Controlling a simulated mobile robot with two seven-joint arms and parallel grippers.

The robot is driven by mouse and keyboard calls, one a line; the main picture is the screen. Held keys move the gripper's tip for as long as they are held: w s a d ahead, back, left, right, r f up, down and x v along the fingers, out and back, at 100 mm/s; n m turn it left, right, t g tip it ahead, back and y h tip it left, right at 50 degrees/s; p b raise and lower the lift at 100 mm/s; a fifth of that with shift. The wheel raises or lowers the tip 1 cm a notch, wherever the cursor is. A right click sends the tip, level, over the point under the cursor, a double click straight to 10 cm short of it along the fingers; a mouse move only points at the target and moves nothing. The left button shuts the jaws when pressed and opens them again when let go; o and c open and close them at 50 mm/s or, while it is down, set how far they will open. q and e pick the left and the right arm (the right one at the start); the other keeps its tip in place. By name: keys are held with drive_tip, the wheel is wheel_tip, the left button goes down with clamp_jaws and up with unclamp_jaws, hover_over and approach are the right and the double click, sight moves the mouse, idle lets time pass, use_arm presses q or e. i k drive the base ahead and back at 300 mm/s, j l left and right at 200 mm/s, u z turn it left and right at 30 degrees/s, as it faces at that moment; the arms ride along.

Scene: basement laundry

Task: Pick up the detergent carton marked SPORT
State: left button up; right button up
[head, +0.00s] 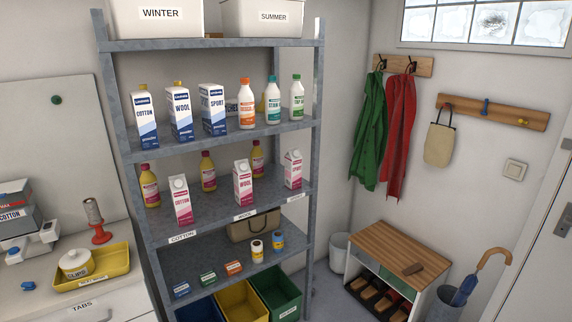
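The carton marked SPORT (218,112) is white and blue and stands upright on the second shelf of the grey rack. It is right of the similar WOOL carton (179,112) and COTTON carton (145,118), and left of an orange-capped bottle (246,105). On the shelf below stand pink-and-white cartons: one at the left (182,203), one marked WOOL (243,184) and one at the right (292,169) whose marking is too small to read. Neither of my grippers is in view.
The grey rack (318,110) has uprights at its front corners. A teal bottle (273,101) and a green-capped bottle (297,99) stand further right on the same shelf. Bins marked WINTER (160,28) and SUMMER (262,26) are above. A bench (400,248) stands at right.

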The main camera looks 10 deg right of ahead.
sight(293, 158)
drive_tip(key=i+l+u, duration=0.15)
drive_tip(key=i+l, duration=0.25)
drive_tip(key=i+l+u, duration=0.15)
drive_tip(key=i+l, duration=0.25)
drive_tip(key=l, duration=0.15)
